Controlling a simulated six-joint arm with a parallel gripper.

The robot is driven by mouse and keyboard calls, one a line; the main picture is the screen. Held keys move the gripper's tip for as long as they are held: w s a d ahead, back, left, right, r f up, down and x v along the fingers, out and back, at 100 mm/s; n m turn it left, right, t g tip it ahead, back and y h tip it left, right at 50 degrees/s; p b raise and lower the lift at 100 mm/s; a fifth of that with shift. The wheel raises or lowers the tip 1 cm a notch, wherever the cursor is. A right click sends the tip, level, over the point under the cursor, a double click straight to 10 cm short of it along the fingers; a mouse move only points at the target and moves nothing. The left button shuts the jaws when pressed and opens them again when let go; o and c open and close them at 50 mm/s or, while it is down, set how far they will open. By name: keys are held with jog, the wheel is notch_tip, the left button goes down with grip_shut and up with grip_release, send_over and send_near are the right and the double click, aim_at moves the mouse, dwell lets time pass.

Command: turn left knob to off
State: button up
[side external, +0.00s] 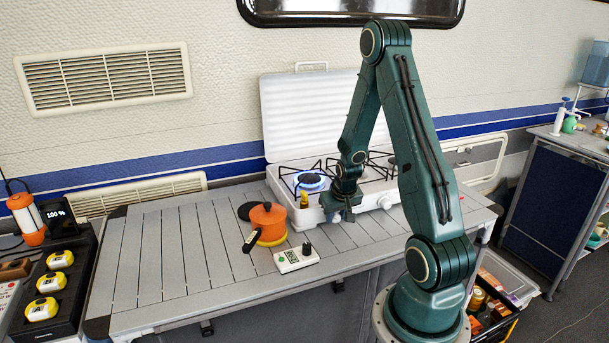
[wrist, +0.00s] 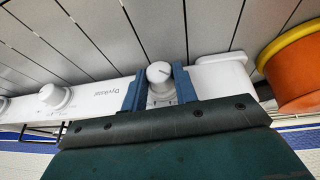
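The left knob (wrist: 159,73) is a white round dial with a thin dark pointer line, on the white front panel of the stove (wrist: 105,91). In the wrist view my gripper (wrist: 160,84) has one blue finger on each side of this knob, close against it, and appears shut on it. In the side view my gripper (side external: 338,213) is at the left front of the stove, and its arm hides the left knob. The left burner (side external: 311,182) shows a blue flame. Another white knob (wrist: 54,95) is further along the panel.
An orange pot (side external: 267,222) stands on the slatted table (side external: 180,255) to the left of the stove; it shows close to my gripper in the wrist view (wrist: 297,70). A small white box with a black knob (side external: 296,259) lies in front. The table's left part is clear.

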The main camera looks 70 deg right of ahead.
jog(key=shift+s, duration=0.1)
jog(key=shift+s+d+f+t+y, duration=0.1)
jog(key=shift+t+y, duration=0.3)
jog(key=shift+y, duration=0.1)
jog(key=shift+m+t+y, duration=0.3)
jog(key=shift+t+y, duration=0.2)
jog(key=o, duration=1)
